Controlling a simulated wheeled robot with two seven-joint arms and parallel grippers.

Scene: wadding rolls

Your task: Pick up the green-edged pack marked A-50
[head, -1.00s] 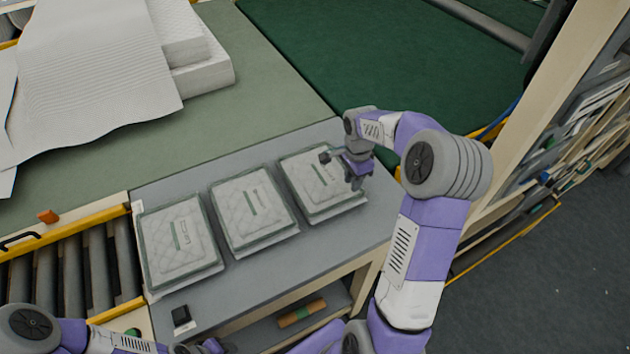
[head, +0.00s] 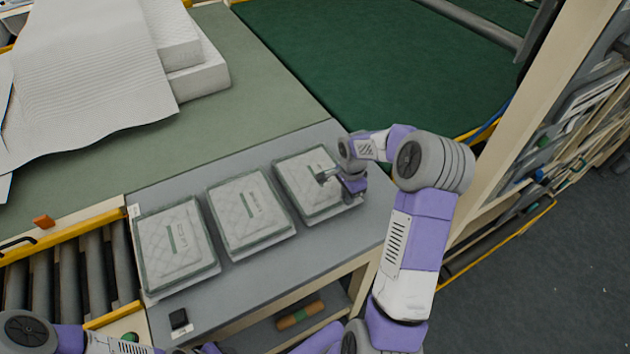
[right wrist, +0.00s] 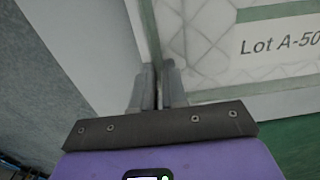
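The pack marked Lot A-50 (right wrist: 232,45) is pale, quilted and green-edged, with its label partly cut off in the right wrist view. It appears to be the rightmost pack (head: 299,185) of three lying flat on the grey table in the head view. My right gripper (head: 349,190) is at its right side, low over the table. In the right wrist view its fingers (right wrist: 158,80) are close together, one on each side of the pack's green edge, and look shut on it. My left arm shows at the bottom left, but its gripper is out of view.
Two similar packs, a middle one (head: 248,215) and a left one (head: 174,247), lie on the grey table (head: 285,275). A roller conveyor (head: 68,280) adjoins on the left. A small black item (head: 178,319) lies near the front edge. White wadding (head: 95,70) is stacked behind.

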